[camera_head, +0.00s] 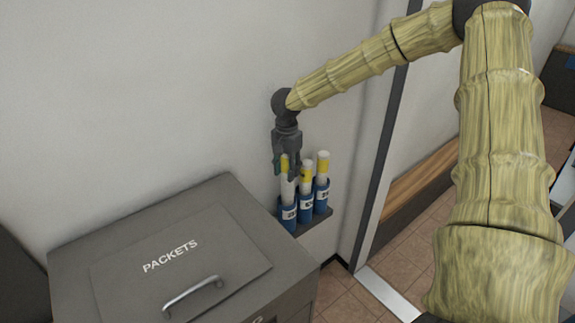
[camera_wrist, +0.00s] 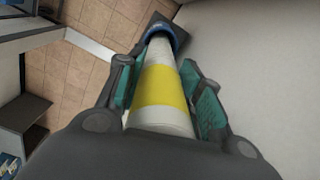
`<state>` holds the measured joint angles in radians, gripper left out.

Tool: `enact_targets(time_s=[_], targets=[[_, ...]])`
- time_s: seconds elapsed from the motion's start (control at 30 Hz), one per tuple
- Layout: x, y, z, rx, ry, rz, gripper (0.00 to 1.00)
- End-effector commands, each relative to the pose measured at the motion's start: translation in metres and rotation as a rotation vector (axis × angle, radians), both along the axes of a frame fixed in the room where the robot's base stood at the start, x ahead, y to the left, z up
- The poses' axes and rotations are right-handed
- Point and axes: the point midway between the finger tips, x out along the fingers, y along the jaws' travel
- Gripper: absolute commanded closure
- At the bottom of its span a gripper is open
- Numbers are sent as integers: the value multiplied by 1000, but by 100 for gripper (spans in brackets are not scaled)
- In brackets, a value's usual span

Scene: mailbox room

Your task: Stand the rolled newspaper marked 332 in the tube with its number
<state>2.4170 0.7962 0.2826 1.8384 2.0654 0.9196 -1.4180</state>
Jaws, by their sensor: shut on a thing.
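My gripper (camera_head: 287,166) is shut on a white rolled newspaper with a yellow band (camera_head: 286,190). The newspaper stands upright with its lower end in the leftmost blue tube (camera_head: 287,214). That tube's white label begins with a 3; the rest is too small to read. In the wrist view the newspaper (camera_wrist: 163,85) lies between the teal finger pads of my gripper (camera_wrist: 165,95), and its far end is inside the blue tube rim (camera_wrist: 160,32). No number shows on the newspaper.
Two more blue tubes (camera_head: 321,195) stand close on the right, each with a rolled newspaper (camera_head: 323,162). They share a grey shelf (camera_head: 318,223) on the wall. A grey PACKETS box (camera_head: 180,250) with a handle stands at the front left. A door frame is to the right.

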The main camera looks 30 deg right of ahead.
Motion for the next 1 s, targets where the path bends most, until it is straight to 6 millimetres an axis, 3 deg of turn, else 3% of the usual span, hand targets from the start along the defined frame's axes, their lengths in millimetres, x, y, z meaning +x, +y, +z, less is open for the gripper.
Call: enact_targets(time_s=[0.4,0.93,0.97,1.0], targets=[[0,0,-24,1,0,0,100],[0,0,-29,0,-1,0,100],[0,0,-29,0,-1,0,58],[0,0,-29,0,0,0,51]])
